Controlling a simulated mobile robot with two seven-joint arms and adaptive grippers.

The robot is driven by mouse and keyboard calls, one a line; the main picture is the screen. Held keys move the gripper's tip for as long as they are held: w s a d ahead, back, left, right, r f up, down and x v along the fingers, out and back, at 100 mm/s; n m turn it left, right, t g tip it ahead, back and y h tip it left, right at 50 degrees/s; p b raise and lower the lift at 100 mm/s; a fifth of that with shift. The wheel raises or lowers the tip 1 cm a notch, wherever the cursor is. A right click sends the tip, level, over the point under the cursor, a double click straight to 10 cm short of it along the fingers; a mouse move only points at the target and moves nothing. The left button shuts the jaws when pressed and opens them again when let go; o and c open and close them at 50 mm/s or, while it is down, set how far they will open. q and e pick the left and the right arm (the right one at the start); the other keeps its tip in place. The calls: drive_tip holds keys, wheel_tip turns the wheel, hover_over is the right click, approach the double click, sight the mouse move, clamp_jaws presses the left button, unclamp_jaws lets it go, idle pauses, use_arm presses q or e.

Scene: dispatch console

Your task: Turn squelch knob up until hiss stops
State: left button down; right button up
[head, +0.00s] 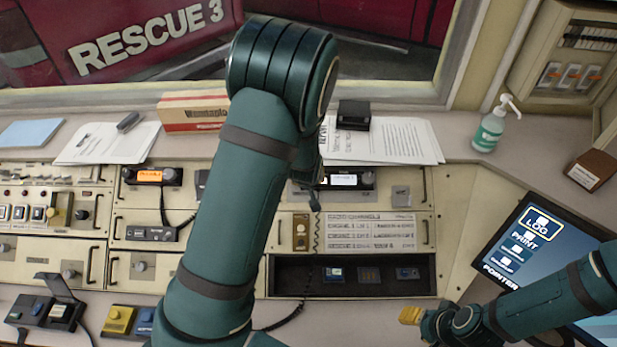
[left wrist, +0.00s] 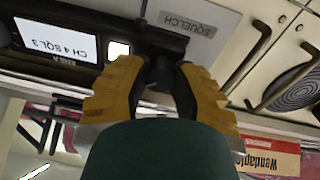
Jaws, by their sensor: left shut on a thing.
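In the left wrist view, the two yellow fingers of my left gripper (left wrist: 160,70) are shut on a dark squelch knob (left wrist: 161,73). The radio's lit screen (left wrist: 57,40) reads "CH 4 SQL 3". In the head view, the radio screen (head: 343,180) shows as a small white patch, while my left arm hides the knob and gripper. My right gripper (head: 412,315) has yellow fingers and hangs at the lower right, away from the radio; its opening is unclear.
A second radio with an orange screen (head: 150,175) is left of my arm. Papers (head: 400,140), a Wendaplex box (head: 190,112) and a sanitizer bottle (head: 490,130) stand on the ledge. A dark recessed tray (head: 420,262) is below the radio. A touchscreen (head: 535,235) is at the right.

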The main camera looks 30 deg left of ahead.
use_arm(q)
drive_tip(key=c, duration=0.7)
unclamp_jaws()
drive_tip(key=shift+s+d+r, duration=0.1)
drive_tip(key=shift+s+r, duration=0.15)
drive_tip(key=shift+r, duration=0.2)
drive_tip(key=v, duration=1.1)
drive_tip(key=shift+s, duration=0.1)
drive_tip(key=shift+f, duration=0.15)
